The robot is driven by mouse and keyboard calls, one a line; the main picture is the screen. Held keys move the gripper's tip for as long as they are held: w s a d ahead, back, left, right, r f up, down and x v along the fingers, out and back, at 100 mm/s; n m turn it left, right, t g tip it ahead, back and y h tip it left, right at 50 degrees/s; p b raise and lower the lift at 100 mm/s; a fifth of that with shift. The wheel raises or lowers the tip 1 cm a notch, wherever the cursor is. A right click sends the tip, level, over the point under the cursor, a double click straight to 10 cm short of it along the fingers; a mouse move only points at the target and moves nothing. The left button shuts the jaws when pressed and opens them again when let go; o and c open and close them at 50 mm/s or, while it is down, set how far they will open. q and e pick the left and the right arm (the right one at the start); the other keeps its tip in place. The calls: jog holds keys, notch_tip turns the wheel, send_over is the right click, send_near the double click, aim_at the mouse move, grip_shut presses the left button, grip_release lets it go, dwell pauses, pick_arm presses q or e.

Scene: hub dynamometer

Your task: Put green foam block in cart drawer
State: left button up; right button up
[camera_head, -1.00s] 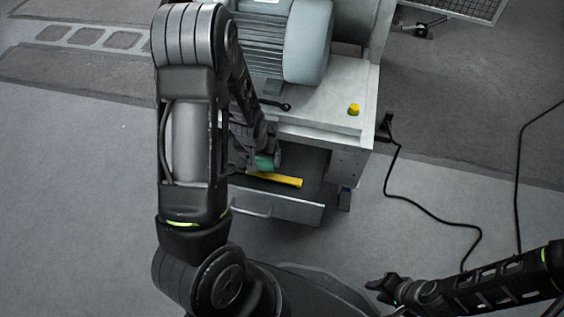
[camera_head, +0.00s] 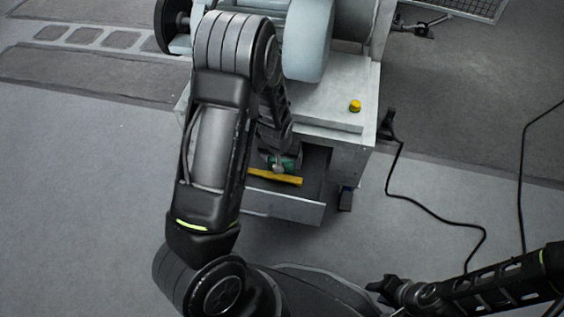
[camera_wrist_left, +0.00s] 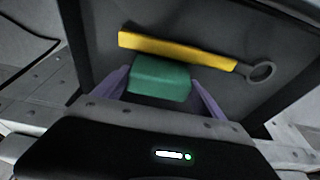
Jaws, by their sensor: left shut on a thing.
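The green foam block (camera_wrist_left: 160,80) is between the two fingers of my left gripper (camera_wrist_left: 158,92) in the left wrist view, and the gripper is shut on it. In the head view a small part of the block (camera_head: 291,162) shows beside my left gripper (camera_head: 280,165), mostly hidden by the arm. The cart drawer (camera_head: 284,206) is open. The block is over the drawer's inside, beside a yellow bar; I cannot tell whether it touches the floor. My right gripper (camera_head: 384,287) is at the lower right, away from the cart; its jaw state is unclear.
A yellow button (camera_head: 355,106) is on the cart top. A black cable (camera_head: 436,214) runs over the floor to the right.

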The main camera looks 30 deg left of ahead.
pick_arm(q)
jog(key=shift+f, duration=0.15)
jog(key=o, duration=1.3)
jog(key=shift+c, duration=0.2)
jog(key=p+v, duration=0.6)
jog(key=v, duration=0.6)
